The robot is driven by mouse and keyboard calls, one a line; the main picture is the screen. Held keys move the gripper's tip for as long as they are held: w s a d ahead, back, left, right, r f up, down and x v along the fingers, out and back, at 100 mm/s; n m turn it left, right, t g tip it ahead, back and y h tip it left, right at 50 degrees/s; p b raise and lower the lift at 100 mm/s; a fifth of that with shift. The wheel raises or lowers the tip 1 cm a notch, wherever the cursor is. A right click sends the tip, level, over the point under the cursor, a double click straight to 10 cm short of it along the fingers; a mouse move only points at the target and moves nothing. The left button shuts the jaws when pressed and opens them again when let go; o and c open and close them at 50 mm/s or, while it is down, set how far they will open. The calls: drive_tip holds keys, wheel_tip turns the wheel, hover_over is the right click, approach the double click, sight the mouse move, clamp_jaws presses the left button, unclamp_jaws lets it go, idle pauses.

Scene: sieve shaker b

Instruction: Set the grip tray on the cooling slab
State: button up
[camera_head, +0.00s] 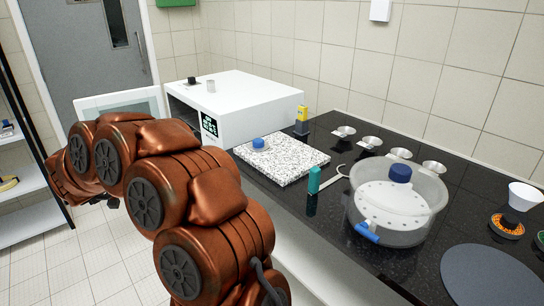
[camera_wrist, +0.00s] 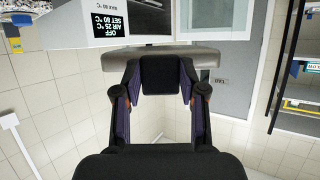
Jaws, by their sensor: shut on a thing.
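My gripper (camera_wrist: 160,78) shows in the wrist view, its two fingers closed on a black block-shaped grip (camera_wrist: 160,70). A wide grey metal piece (camera_wrist: 210,57), which I take to be the grip tray, lies just beyond the grip. Its far side and top are mostly hidden. In the head view my copper arm hides the gripper and the tray. The cooling slab (camera_head: 295,167), a speckled white plate, lies on the black counter right of the oven. A small round piece with a blue knob (camera_head: 258,142) sits on its left part.
The white oven (camera_head: 245,95) has its door (camera_head: 120,104) open to the left; its display (camera_wrist: 97,27) shows in the wrist view. Right of the slab stand a teal-capped bottle (camera_head: 314,180) and a clear sieve bowl (camera_head: 400,222). A yellow-topped bottle (camera_head: 302,115) stands behind the slab.

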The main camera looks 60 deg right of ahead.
drive_tip(key=s+d+m+g+h+b, duration=0.1)
drive_tip(key=s+d+m+g+h, duration=0.15)
drive_tip(key=d, duration=0.75)
drive_tip(key=m+g+b, duration=0.3)
drive_tip(key=m+g, duration=0.6)
drive_tip(key=g, duration=0.1)
hover_over(276, 166)
drive_tip(key=shift+h, duration=0.35)
drive_tip(key=f, duration=0.7)
drive_tip(key=shift+w+f, duration=0.1)
drive_tip(key=shift+w, duration=0.1)
drive_tip(key=shift+s+d+f, duration=0.15)
drive_tip(key=shift+f, duration=1.6)
drive_tip(key=shift+f, duration=0.15)
drive_tip(key=o, duration=1.2)
drive_tip(key=shift+f, duration=0.1)
drive_tip(key=shift+o, duration=0.2)
